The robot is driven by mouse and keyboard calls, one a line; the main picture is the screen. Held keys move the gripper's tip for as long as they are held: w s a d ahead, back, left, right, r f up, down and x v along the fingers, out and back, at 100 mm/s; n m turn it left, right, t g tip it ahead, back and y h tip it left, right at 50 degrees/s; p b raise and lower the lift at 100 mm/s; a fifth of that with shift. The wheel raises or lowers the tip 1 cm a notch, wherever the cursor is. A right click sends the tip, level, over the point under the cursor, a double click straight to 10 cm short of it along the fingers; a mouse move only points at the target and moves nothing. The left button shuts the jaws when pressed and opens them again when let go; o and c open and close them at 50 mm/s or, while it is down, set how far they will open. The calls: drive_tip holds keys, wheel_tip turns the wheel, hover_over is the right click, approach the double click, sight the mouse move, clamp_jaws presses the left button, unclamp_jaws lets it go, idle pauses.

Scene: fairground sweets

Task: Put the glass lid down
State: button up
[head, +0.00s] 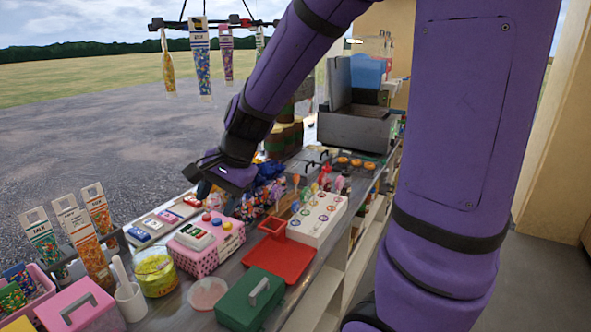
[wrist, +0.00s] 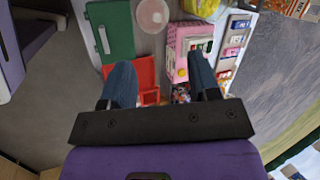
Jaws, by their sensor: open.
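A round, clear, pinkish disc that looks like the glass lid (head: 208,293) lies flat on the metal counter, between the jar of yellow sweets and the green box. It also shows at the top of the wrist view (wrist: 152,15). The glass jar (head: 155,271) stands left of it, its top seemingly uncovered. My gripper (head: 206,188) is above the counter, farther back than the lid and apart from it. In the wrist view my gripper (wrist: 163,82) has its two blue fingers spread, with nothing held between them.
A pink box (head: 209,245) with coloured buttons, a red tray (head: 283,256), a green box (head: 250,300) and a white lollipop stand (head: 317,217) crowd the counter. Sweet tubes hang from a rack (head: 215,24) above.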

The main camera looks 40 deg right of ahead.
drive_tip(key=s+d+r+n+t+h, duration=0.1)
drive_tip(key=s+d+r+n+h, duration=0.1)
drive_tip(key=s+r+n, duration=0.3)
drive_tip(key=s+d+r+n+t+h, duration=0.1)
drive_tip(key=s+r+n, duration=0.5)
drive_tip(key=s, duration=0.7)
drive_tip(key=shift+s+d+n+h, duration=0.2)
drive_tip(key=shift+d+n+h, duration=0.25)
drive_tip(key=shift+d, duration=0.25)
drive_tip(key=shift+a, duration=0.1)
